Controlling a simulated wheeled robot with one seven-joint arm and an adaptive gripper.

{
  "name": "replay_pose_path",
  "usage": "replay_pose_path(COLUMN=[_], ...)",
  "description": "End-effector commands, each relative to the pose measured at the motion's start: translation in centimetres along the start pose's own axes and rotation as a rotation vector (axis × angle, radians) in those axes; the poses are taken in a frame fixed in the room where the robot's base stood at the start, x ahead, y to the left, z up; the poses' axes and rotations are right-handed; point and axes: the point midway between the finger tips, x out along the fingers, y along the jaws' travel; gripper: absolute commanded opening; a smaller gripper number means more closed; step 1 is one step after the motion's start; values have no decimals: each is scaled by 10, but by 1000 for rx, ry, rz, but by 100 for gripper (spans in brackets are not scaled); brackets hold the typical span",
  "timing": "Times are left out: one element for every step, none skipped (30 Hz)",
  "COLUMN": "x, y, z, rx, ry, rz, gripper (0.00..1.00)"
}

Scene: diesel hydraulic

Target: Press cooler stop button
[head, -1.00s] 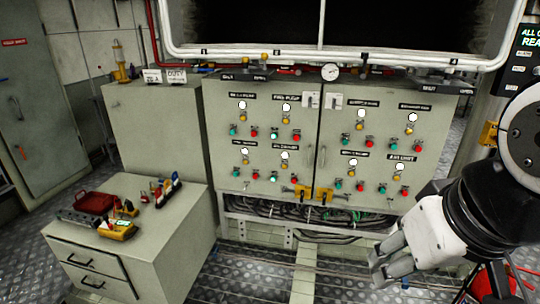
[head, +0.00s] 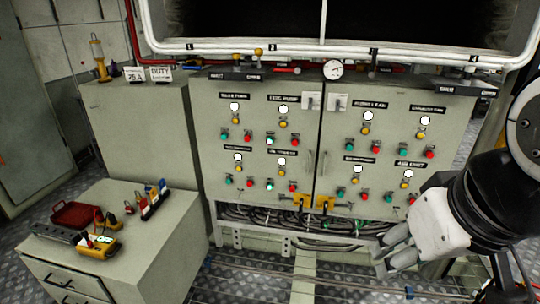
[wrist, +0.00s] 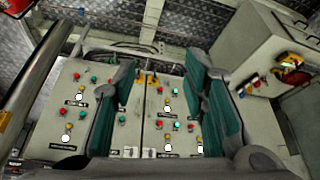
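The control cabinet's left door (head: 210,140) carries several groups of buttons, each with a label, a white lamp, a yellow, a green and a red button. The labels are too small to read surely; the lower right group (head: 282,153) on this door may be the cooler's. Its green button (head: 269,182) looks bright, and its red button (head: 293,187) sits to the right. My gripper (head: 388,258) is low at the right, in front of the right door and apart from it. In the wrist view my gripper (wrist: 160,64) is open and empty, with the panel (wrist: 72,115) seen upside down beyond it.
A low drawer cabinet (head: 150,250) with tools and a yellow meter (head: 100,247) stands at the left front. Yellow latches (head: 300,202) stick out at the doors' lower middle. Cables (head: 280,222) run below. The metal floor before the panel looks clear.

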Motion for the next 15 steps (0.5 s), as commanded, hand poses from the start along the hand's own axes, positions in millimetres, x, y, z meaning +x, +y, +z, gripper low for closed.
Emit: replay_pose_path(x=[0,0,0,0,0,0,0,0,0,0,0,0,0,0,0], y=[0,0,0,0,0,0,0,0,0,0,0,0,0,0,0], z=[0,0,0,0,0,0,0,0,0,0,0,0,0,0,0], rx=[0,0,0,0,0,0,0,0,0,0,0,0,0,0,0], ry=[0,0,0,0,0,0,0,0,0,0,0,0,0,0,0], rz=[0,0,0,0,0,0,0,0,0,0,0,0,0,0,0], gripper=[33,26,17,11,4,0,0,0,0,0,0,0,0,0,0])
